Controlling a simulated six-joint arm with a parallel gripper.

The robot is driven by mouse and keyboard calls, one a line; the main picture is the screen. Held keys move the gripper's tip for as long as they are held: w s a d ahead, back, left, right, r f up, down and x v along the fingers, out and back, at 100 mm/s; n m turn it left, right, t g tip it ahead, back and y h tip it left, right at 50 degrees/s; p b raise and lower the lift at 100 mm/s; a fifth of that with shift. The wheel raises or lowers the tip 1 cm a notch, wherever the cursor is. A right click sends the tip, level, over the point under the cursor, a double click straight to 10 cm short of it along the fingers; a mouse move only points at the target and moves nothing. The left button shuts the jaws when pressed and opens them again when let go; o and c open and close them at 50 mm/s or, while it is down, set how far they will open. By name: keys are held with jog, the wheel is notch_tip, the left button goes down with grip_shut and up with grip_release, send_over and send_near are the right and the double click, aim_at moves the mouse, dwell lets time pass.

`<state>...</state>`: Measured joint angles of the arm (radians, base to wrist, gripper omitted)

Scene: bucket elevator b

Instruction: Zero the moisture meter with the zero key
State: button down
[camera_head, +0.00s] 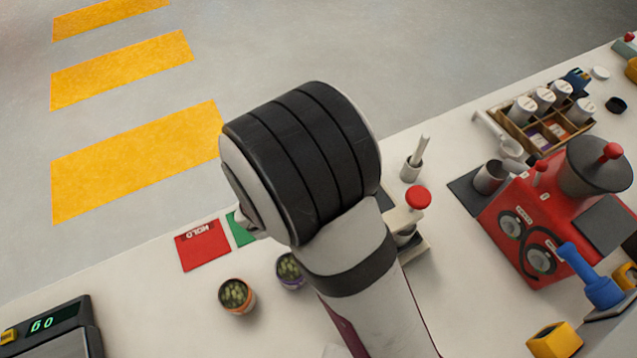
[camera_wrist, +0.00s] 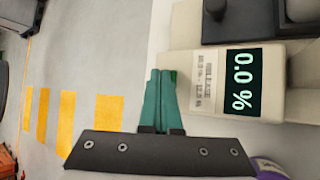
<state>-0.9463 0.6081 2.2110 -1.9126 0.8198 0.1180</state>
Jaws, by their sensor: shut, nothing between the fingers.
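The moisture meter (camera_wrist: 218,98) is a pale beige unit with a printed label and a dark display (camera_wrist: 243,84) reading 0.0 % in the wrist view. My gripper (camera_wrist: 160,72) has its green fingers closed together with nothing between them, beside the label end of the meter. I cannot tell whether the fingertips touch it. The zero key cannot be made out; a small green patch shows at the fingertips, but I cannot tell what it is. In the head view my arm hides the fingers and much of what lies behind it.
A red HOLD card (camera_head: 203,245) and a green card (camera_head: 240,229) lie on the white bench. Two small pots (camera_head: 236,296) (camera_head: 289,271) of greenish pieces stand near my arm. A red machine (camera_head: 530,225) stands right, a scale (camera_head: 55,330) lower left. Yellow stripes (camera_head: 120,70) mark the floor.

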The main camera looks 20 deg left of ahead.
jog(key=shift+r, duration=0.85)
jog(key=shift+r, duration=2.5)
